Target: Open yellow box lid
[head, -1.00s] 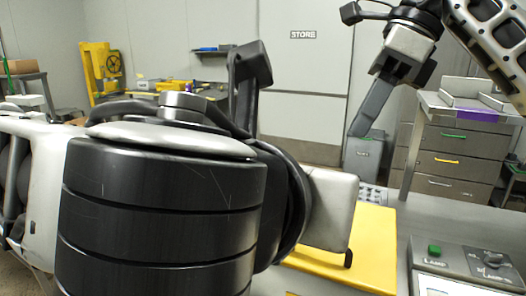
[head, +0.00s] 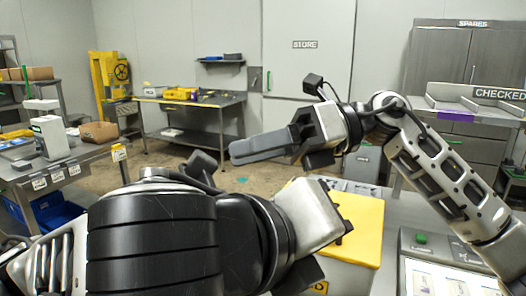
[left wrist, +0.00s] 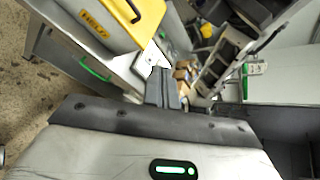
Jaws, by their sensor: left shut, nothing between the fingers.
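The yellow box (head: 362,228) stands on the grey bench, its flat lid down as far as I can see. A dark handle (head: 345,236) shows on the lid. My left arm hides the box's left part. In the left wrist view the yellow box (left wrist: 146,22) is at the top, with a label on its front and the black handle on top. My left gripper (left wrist: 161,74) is shut and empty, apart from the box. Its fingertips are hidden in the head view. My right gripper (head: 236,152) is raised behind the box, pointing left, its fingers seemingly together and empty.
A control panel (head: 420,240) with a green button stands right of the box. At the left is a bench (head: 75,170) with a device on it. A steel table (head: 215,100) and a yellow press (head: 108,80) stand at the back. Open floor lies between.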

